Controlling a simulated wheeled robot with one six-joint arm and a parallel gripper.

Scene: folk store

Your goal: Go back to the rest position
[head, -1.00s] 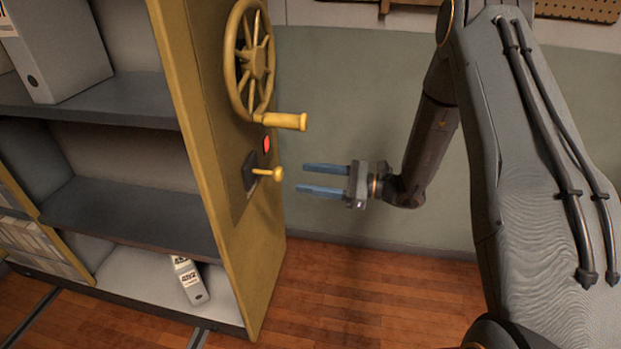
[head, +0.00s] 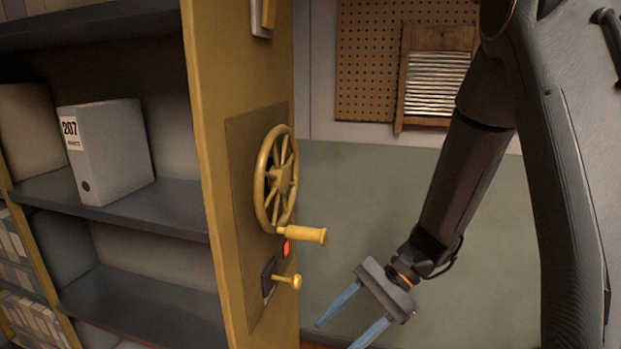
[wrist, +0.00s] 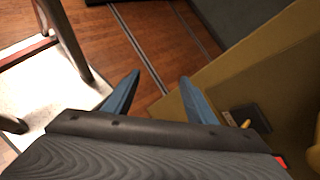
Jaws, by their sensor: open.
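My gripper (head: 351,333) hangs in the lower right-centre of the head view, tilted down to the left. Its two blue fingers are apart with nothing between them. It is to the right of and below the yellow lever (head: 289,281) on the shelf's end panel, and apart from it. In the wrist view my gripper (wrist: 158,85) also shows spread fingers, with wooden floor seen between them.
A yellow-sided shelf unit (head: 228,130) stands at left, with a handwheel (head: 276,180), its crank handle (head: 306,235) and a red light (head: 285,248). A box file labelled 207 (head: 112,150) sits on a shelf. The wooden floor (wrist: 155,40) has rails.

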